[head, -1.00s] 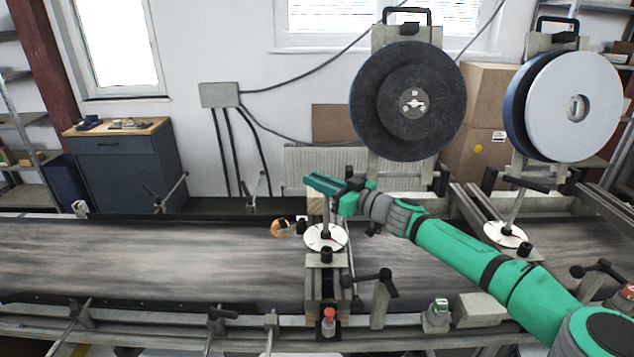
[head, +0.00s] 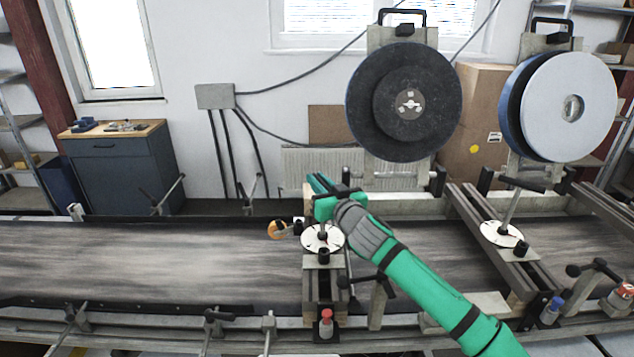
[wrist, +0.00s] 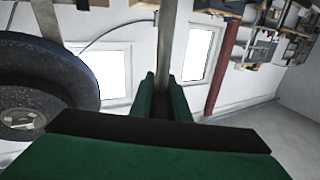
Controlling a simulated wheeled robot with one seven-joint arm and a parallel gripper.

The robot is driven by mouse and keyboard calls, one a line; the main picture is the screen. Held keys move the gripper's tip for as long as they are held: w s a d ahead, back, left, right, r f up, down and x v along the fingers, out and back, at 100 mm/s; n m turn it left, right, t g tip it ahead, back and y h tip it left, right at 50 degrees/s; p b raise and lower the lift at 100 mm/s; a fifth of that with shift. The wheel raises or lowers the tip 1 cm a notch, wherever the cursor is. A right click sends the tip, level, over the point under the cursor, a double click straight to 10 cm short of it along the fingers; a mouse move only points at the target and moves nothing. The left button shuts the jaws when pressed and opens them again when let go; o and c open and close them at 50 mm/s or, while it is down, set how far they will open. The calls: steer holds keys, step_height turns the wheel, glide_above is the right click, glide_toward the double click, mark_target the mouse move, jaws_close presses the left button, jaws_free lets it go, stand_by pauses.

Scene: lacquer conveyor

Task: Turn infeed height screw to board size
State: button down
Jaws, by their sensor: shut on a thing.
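The height screw in the middle of the conveyor has a white dial disc (head: 315,240) at its foot and an upright stem, with its top hidden by my gripper. My gripper (head: 322,188) is at the top of this screw, above the disc, and is shut on its handle. In the wrist view my green fingers (wrist: 162,98) stand on both sides of a grey rod (wrist: 168,40). A second, similar screw (head: 506,212) with a black cross handle (head: 522,184) and white dial stands to the right, apart from my gripper. Dial markings are too small to read.
The grey belt (head: 150,258) runs left to right and is bare on the left. Large dark (head: 404,102) and white (head: 568,108) wheels stand behind it. A red knob (head: 326,318) and a black lever (head: 370,282) are near my arm. An orange ring (head: 277,230) is left of the dial.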

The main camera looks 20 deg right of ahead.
steer(key=shift+d+f+m+h, duration=0.15)
steer(key=shift+m+h, duration=0.65)
steer(key=shift+h, duration=0.4)
steer(key=shift+d+m+h, duration=0.15)
steer(key=shift+m+h, duration=0.65)
steer(key=shift+h, duration=0.4)
steer(key=shift+s+d+r+m+g+h, duration=0.1)
steer(key=shift+s+d+m+g+h, duration=0.25)
steer(key=shift+m+g+h, duration=1.7)
steer(key=shift+s+d+r+m+g+h, duration=0.15)
steer(key=shift+d+m+g+h, duration=0.35)
steer(key=shift+m+g+h, duration=1.55)
steer(key=shift+s+d+r+m+g+h, duration=0.1)
steer(key=shift+s+d+m+g+h, duration=0.3)
steer(key=shift+m+g+h, duration=1.65)
steer(key=shift+n+t+h, duration=0.35)
steer(key=shift+t+h, duration=0.4)
steer(key=shift+t, duration=0.2)
steer(key=c, duration=1.7)
jaws_free()
steer(key=shift+d, duration=0.1)
steer(key=shift+f, duration=0.1)
